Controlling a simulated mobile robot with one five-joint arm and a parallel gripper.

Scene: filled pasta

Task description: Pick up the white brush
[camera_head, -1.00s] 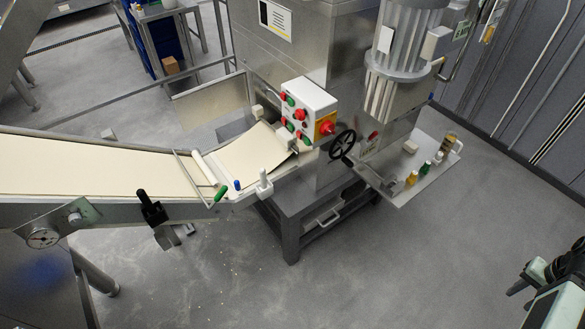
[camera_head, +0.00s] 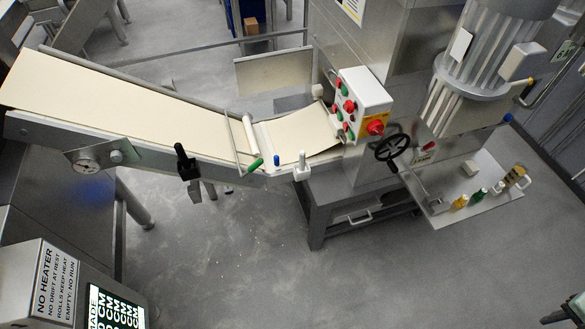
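A grey steel side shelf (camera_head: 438,207) juts out at the right of the machine and carries several small items. At its right end is a small tan and white piece (camera_head: 516,177) that looks like a brush, but it is too small to be sure. A pale block (camera_head: 471,168) lies farther back on the shelf. My gripper (camera_head: 556,315) shows only as a dark tip at the bottom right edge, below and well apart from the shelf. Most of it is cut off, so its opening is hidden.
A black handwheel (camera_head: 392,148) sits left of the shelf. The floor (camera_head: 430,275) before the shelf is clear.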

